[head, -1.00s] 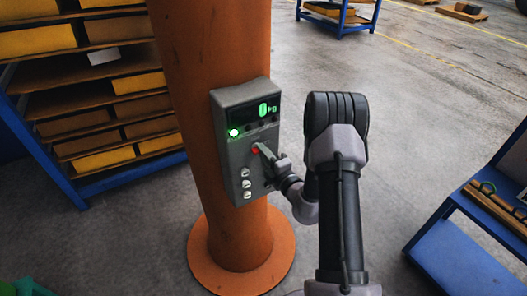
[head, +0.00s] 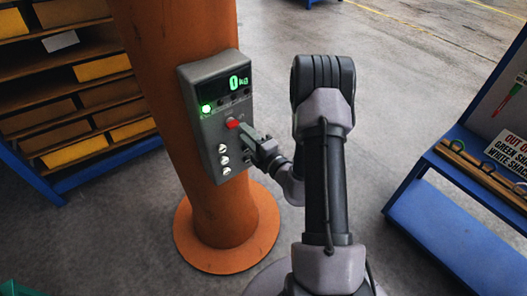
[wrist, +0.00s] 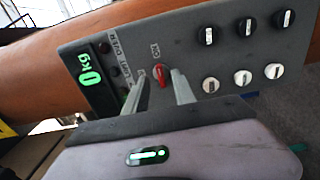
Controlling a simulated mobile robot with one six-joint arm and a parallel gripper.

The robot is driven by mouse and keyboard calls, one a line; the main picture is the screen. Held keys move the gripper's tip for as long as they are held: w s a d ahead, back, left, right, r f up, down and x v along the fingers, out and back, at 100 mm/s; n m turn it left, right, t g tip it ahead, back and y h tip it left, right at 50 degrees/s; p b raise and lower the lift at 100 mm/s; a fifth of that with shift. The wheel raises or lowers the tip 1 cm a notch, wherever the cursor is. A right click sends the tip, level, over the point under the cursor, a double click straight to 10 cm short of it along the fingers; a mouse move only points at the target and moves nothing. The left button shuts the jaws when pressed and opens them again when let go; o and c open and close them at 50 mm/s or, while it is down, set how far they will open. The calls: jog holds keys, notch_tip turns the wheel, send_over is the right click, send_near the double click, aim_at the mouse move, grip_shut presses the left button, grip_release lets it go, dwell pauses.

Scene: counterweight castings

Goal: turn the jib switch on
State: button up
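The control box (head: 215,112) is grey and fixed to an orange column. It has a red rotary switch (head: 234,123) near its middle, a lit green lamp (head: 206,109) and a display (head: 238,80) reading 0 kg. In the wrist view the red switch (wrist: 159,82) sits between my two fingers, with a small partly readable label beside it. My gripper (wrist: 158,74) is open, with a visible gap on each side of the switch. In the head view my gripper (head: 248,140) is just right of and below the switch.
Several white and black knobs (wrist: 242,78) sit on the same box, near my fingers. A shelf with yellow bins (head: 70,110) stands at left. A blue cart (head: 460,235) stands at right. The floor behind my arm is clear.

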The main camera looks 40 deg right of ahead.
jog(key=s+b, duration=0.1)
jog(key=s, duration=1.1)
jog(key=shift+s+d+b, duration=0.2)
jog(key=shift+s+b, duration=0.15)
jog(key=shift+b, duration=0.05)
